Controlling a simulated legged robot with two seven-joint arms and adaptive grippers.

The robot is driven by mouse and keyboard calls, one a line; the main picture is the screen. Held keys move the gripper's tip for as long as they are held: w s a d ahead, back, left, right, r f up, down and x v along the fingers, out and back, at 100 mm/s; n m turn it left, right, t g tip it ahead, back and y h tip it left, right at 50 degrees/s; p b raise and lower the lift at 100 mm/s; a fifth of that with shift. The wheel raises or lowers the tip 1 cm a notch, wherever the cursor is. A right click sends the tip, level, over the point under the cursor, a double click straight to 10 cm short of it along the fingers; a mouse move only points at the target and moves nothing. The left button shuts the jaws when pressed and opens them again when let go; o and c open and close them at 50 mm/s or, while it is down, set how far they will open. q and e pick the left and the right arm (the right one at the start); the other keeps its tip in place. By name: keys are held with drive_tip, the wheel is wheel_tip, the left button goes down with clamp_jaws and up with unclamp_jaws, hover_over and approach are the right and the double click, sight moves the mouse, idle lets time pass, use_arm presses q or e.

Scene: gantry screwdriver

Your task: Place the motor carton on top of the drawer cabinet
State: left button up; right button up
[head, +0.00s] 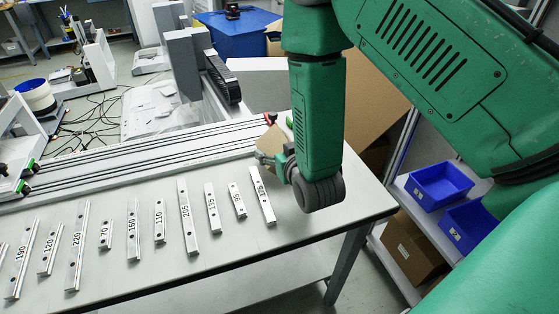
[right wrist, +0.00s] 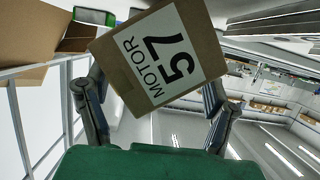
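The motor carton (right wrist: 160,55) is a brown box with a white label reading "MOTOR 57". In the right wrist view it sits tilted between the two fingers of my right gripper (right wrist: 155,105), which is shut on it. In the head view my right gripper (head: 282,164) is above the right end of the workbench, largely hidden behind my wrist, and only a small tan part of the carton (head: 271,143) shows. No drawer fronts show, so I cannot tell which thing is the drawer cabinet. My left gripper is not in view.
The workbench (head: 225,262) carries a row of numbered metal bars (head: 188,218) and a long rail (head: 150,150). Blue bins (head: 438,186) and a brown box (head: 412,247) are on a rack at right. A blue block-shaped unit (head: 238,28) stands at the back.

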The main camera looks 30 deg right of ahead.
drive_tip(key=shift+s+d, duration=0.15)
drive_tip(key=shift+d, duration=0.15)
drive_tip(key=c, duration=1.6)
drive_tip(key=shift+c, duration=0.3)
drive_tip(key=shift+a, duration=0.15)
wheel_tip(320, 180, up, 10)
drive_tip(key=shift+f+p, duration=0.1)
drive_tip(key=shift+p, duration=1.05)
clamp_jaws()
drive_tip(key=o, duration=1.8)
unclamp_jaws()
drive_tip(key=shift+c, duration=0.2)
